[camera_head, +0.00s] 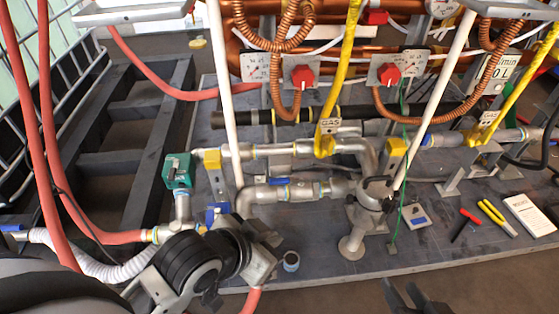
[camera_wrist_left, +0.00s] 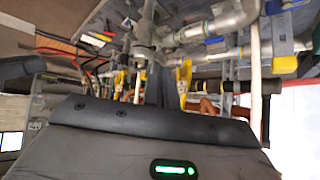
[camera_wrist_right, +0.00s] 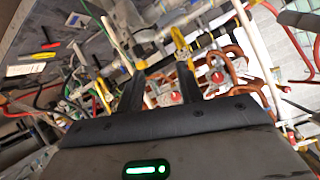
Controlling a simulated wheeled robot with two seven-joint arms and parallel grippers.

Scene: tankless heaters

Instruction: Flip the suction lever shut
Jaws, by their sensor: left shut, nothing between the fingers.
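Several blue lever handles show on the pipework in the head view. One blue lever (camera_head: 217,208) stands at the left pipe end, close behind my left gripper. Another blue lever (camera_head: 279,181) lies along the middle grey pipe. I cannot tell for sure which one is the suction lever. My left gripper (camera_head: 268,238) is low at the left centre, partly hidden. In the left wrist view its dark fingers (camera_wrist_left: 156,86) are together and empty. My right gripper (camera_head: 403,290) is at the bottom edge. In the right wrist view its fingers (camera_wrist_right: 158,88) are apart with nothing between them.
A silver filter body (camera_head: 372,200) stands in the middle of the dark board. Red pliers (camera_head: 466,223), yellow pliers (camera_head: 497,215) and a white booklet (camera_head: 529,214) lie at the right. White posts and hoses cross the space behind.

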